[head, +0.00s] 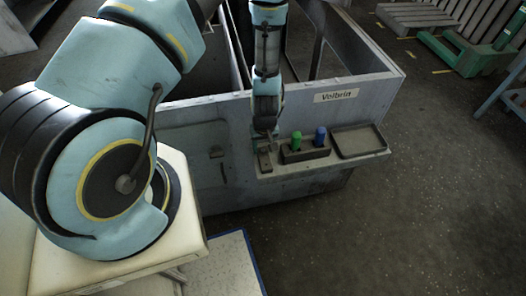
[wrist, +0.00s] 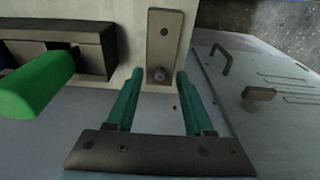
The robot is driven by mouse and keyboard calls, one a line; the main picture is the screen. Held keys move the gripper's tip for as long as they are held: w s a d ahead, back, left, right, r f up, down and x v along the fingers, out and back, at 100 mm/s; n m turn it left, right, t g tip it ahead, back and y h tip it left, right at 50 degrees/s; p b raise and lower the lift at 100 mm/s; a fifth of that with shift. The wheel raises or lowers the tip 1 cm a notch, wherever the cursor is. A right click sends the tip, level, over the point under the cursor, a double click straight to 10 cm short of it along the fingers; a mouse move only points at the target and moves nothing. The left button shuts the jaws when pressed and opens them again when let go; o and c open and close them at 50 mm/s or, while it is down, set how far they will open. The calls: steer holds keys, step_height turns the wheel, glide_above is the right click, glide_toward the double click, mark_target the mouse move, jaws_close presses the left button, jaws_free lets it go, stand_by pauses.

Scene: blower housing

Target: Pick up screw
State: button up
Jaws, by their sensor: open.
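In the wrist view the screw (wrist: 159,74) shows as a small dark round head at the lower end of a tan metal plate (wrist: 165,38). My gripper (wrist: 158,78) is open, with its two teal fingers on either side of the screw head in the picture. Nothing is between the fingers that I can see held; whether they are level with the screw I cannot tell. In the head view my gripper (head: 265,139) is above the left end of the housing's shelf, over the plate (head: 265,160). The screw is too small to make out there.
A dark holder (head: 305,153) with a green-handled tool (head: 297,141) and a blue-handled tool (head: 320,137) stands right of my gripper. The green handle (wrist: 35,84) is close on the left in the wrist view. An empty tray (head: 358,142) sits farther right. The housing wall (head: 200,150) rises behind.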

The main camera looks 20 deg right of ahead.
steer(key=shift+f, duration=0.1)
steer(key=shift+c, duration=0.2)
jaws_close()
